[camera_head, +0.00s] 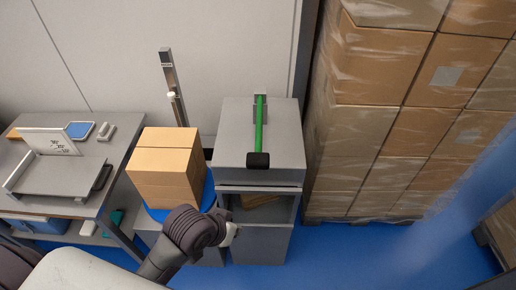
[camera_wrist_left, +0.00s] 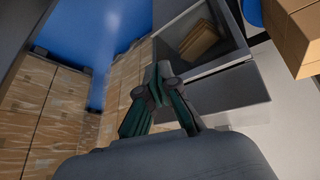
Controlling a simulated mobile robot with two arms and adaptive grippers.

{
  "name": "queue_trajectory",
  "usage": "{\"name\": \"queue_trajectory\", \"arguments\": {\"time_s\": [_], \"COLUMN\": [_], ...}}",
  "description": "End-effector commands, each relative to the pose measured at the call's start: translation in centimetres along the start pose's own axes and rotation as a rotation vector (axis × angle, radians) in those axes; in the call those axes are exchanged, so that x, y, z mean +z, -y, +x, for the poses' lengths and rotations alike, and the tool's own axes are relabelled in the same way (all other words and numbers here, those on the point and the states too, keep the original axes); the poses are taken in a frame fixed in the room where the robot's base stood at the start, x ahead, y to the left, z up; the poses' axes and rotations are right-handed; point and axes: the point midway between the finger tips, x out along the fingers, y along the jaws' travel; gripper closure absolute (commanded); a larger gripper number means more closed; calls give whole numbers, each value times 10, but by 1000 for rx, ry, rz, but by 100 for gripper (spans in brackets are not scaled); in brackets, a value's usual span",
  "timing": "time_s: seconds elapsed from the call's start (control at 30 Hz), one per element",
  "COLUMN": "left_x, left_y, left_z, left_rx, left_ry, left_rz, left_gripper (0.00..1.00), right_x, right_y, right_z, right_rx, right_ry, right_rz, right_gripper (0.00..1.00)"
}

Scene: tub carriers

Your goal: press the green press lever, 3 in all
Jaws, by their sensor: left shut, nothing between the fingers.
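The green press lever (camera_head: 259,128) lies along the top of a grey press housing (camera_head: 230,140). Its black end knob (camera_head: 258,160) is at the housing's front edge. My left gripper (camera_head: 232,232) is low in front of the press cabinet, below and left of the knob, and does not touch the lever. The arm hides most of it in the head view. In the left wrist view its fingers (camera_wrist_left: 157,82) are shut and empty, near the cabinet's open bay. The lever is not visible in the wrist view. My right gripper is not in view.
The open bay (camera_head: 285,211) under the housing holds a flat brown piece (camera_head: 258,201). A cardboard box (camera_head: 165,165) sits on a blue round top to the left. A workbench (camera_head: 70,180) stands farther left. Wrapped stacked cartons (camera_head: 360,130) rise at the right.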

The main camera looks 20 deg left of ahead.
Motion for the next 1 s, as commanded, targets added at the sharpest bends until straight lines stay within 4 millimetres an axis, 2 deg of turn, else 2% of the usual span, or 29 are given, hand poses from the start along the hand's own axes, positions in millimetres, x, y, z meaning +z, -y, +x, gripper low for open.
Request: {"name": "queue_trajectory", "arguments": {"time_s": [0.03,0.2,0.37,0.5,0.7,0.8,1.0], "left_x": [-26,-96,-148,-187,-227,-239,-247], "left_y": [-6,-32,-44,-41,-25,-18,-13], "left_z": [-17,-55,-79,-99,-127,-137,-146], "left_rx": [21,123,199,230,242,243,247], "left_ry": [-43,-146,-187,-195,-195,-193,-190], "left_rz": [5,-14,-65,-143,-285,-343,-396], "left_gripper": [100,100,100,100,100,100,100], "right_x": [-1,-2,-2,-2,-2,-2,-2], "right_y": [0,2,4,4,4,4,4], "right_z": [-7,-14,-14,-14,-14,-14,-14], "right_rx": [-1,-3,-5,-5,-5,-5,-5], "right_ry": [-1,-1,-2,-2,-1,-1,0], "right_rz": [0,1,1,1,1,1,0], "right_gripper": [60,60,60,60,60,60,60]}}
